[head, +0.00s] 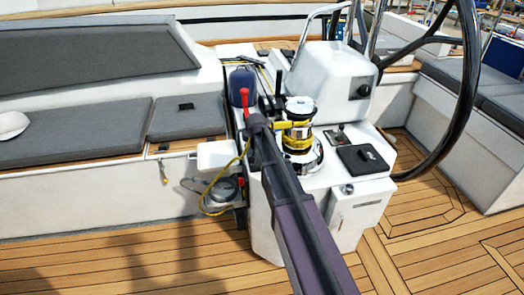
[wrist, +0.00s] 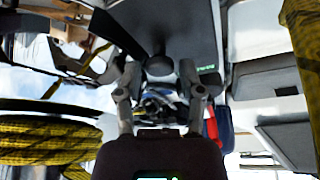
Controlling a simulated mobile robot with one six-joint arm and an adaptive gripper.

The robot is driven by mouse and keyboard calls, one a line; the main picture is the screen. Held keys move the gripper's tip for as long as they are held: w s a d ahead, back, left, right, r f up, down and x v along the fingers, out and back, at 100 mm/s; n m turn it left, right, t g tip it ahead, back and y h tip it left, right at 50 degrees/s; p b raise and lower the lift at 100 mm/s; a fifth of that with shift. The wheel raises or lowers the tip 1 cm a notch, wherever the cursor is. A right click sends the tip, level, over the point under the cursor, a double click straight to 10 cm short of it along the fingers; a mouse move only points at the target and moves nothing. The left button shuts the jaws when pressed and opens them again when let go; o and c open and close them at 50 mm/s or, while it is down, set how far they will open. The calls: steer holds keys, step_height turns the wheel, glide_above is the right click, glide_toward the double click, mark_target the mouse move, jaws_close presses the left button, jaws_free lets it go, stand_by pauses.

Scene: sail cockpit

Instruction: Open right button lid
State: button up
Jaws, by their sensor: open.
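In the wrist view my gripper (wrist: 160,68) is open, its two grey fingers apart with nothing held between them. Beyond the fingertips is a dark rounded form, with a dark panel (wrist: 200,30) bearing small green lettering beside it. I cannot make out a button lid for certain in either view. In the head view a flat black cover (head: 362,158) lies on the white console right of the winch, apart from my arm. A small round fitting (head: 347,188) sits below it. My gripper cannot be made out clearly in the head view.
A winch (head: 298,132) wrapped in yellow rope stands on the console; the rope also fills the wrist view's left side (wrist: 45,140). The black wheel (head: 468,90) arcs at right. The teak floor (head: 130,262) is clear.

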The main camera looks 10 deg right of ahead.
jaws_close()
steer(key=shift+d, duration=0.45)
steer(key=shift+a, duration=0.3)
steer(key=shift+d, duration=0.1)
steer(key=shift+a+r, duration=0.1)
steer(key=shift+a, duration=0.1)
